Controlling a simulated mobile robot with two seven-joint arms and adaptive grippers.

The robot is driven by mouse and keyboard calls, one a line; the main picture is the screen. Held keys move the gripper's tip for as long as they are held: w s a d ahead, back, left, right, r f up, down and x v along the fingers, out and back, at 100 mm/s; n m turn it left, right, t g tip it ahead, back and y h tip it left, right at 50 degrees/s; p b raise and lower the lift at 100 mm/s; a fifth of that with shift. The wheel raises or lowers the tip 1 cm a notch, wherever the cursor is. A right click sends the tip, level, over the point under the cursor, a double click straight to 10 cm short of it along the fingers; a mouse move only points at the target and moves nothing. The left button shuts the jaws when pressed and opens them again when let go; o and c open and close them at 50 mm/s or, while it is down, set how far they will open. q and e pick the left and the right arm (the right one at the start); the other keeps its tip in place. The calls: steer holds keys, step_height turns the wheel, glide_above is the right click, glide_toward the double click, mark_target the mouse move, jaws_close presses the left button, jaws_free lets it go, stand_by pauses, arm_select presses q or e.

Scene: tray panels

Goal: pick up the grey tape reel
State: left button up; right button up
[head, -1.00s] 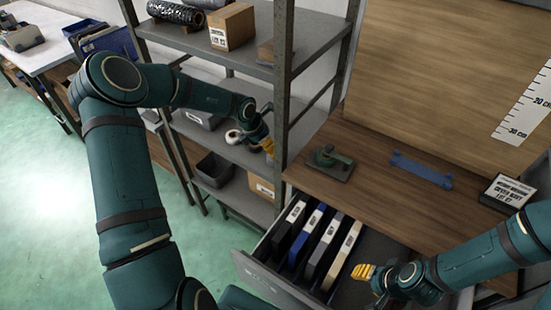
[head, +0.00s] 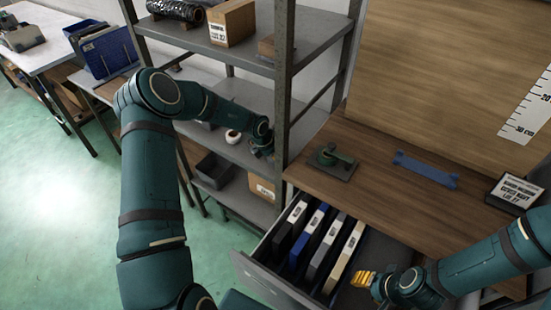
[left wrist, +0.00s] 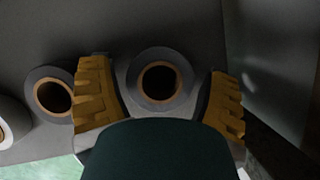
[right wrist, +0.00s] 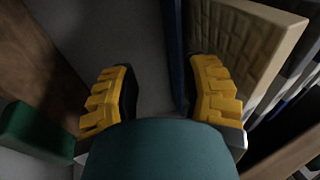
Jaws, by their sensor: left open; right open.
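A grey tape reel (left wrist: 160,105) with a brown core shows in the left wrist view, between the spread yellow fingers of my left gripper (left wrist: 160,72). The fingers are open, one on each side of it; I cannot tell whether they touch it. A second grey reel (left wrist: 34,94) lies just left of the left finger. A white reel (left wrist: 3,132) is cut by the left edge; a white reel (head: 233,136) also shows on the middle shelf in the head view. There my left gripper (head: 262,153) hides the grey reels. My right gripper (head: 362,279) is open and empty over the drawer.
A metal shelf post (head: 283,110) stands close to the right of my left gripper. A dark bin (head: 214,170) and a cardboard box (head: 262,188) are below. The open drawer (head: 268,283) holds several upright panels. A green-handled tool (head: 335,160) sits on the bench.

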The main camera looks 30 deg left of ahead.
arm_select(q)
steer(key=c, duration=0.9)
steer(key=shift+r, duration=0.15)
